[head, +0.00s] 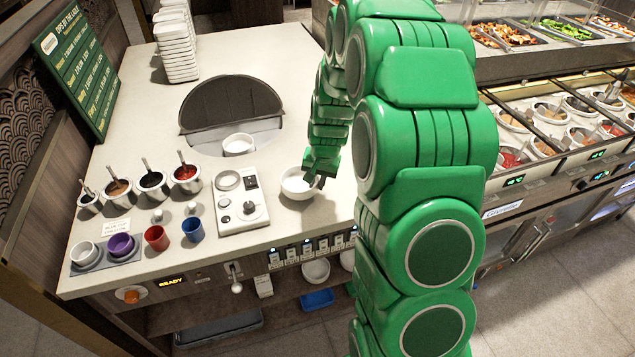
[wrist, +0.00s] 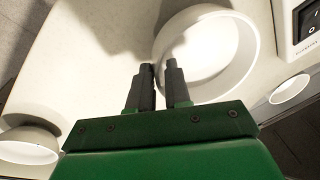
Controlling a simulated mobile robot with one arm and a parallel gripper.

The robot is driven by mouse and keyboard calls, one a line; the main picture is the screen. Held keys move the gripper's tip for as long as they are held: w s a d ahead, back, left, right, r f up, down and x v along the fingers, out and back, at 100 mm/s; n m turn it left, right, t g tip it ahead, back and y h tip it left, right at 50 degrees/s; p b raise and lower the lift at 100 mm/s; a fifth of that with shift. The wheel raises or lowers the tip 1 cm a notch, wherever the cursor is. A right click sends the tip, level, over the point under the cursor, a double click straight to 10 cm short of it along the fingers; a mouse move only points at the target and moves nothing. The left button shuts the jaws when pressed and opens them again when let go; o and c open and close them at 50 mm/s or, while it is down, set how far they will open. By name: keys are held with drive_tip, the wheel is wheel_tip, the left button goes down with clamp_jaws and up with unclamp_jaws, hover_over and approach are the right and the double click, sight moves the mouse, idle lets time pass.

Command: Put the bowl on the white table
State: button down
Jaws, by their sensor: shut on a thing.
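A white bowl (head: 296,187) is at the right part of the white table (head: 300,85), near its right edge. My gripper (head: 318,178) is shut on the bowl's right rim. In the wrist view, the two dark fingers (wrist: 161,72) straddle the wall of the white bowl (wrist: 225,62), which looks empty. The bowl looks about level. I cannot tell whether its base touches the tabletop or is slightly above it.
A control panel (head: 241,200) sits left of the bowl. A second white bowl (head: 238,144) stands by a dark half-round opening (head: 230,103). Sauce pots (head: 153,184) and cups (head: 157,238) are at left. Stacked white dishes (head: 176,50) stand behind. Free tabletop lies behind the bowl.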

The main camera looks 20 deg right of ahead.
drive_tip(key=shift+f, duration=0.35)
drive_tip(key=shift+f, duration=0.1)
drive_tip(key=c, duration=1.1)
unclamp_jaws()
wheel_tip(320, 180, up, 12)
drive_tip(key=s+f, duration=0.1)
drive_tip(key=s, duration=0.1)
drive_tip(key=s+a+r+n+g, duration=0.1)
drive_tip(key=s+a+r+n, duration=0.1)
drive_tip(key=s, duration=1)
drive_tip(key=s+a+r+n+g, duration=0.1)
drive_tip(key=s+r, duration=0.4)
drive_tip(key=s, duration=0.8)
drive_tip(key=s+a+r+n+g+h, duration=0.1)
drive_tip(key=s+a+r+n, duration=0.2)
drive_tip(key=s, duration=0.9)
drive_tip(key=shift+s+a+r+g, duration=0.15)
drive_tip(key=shift+a+r+g, duration=0.2)
drive_tip(key=shift+r, duration=0.35)
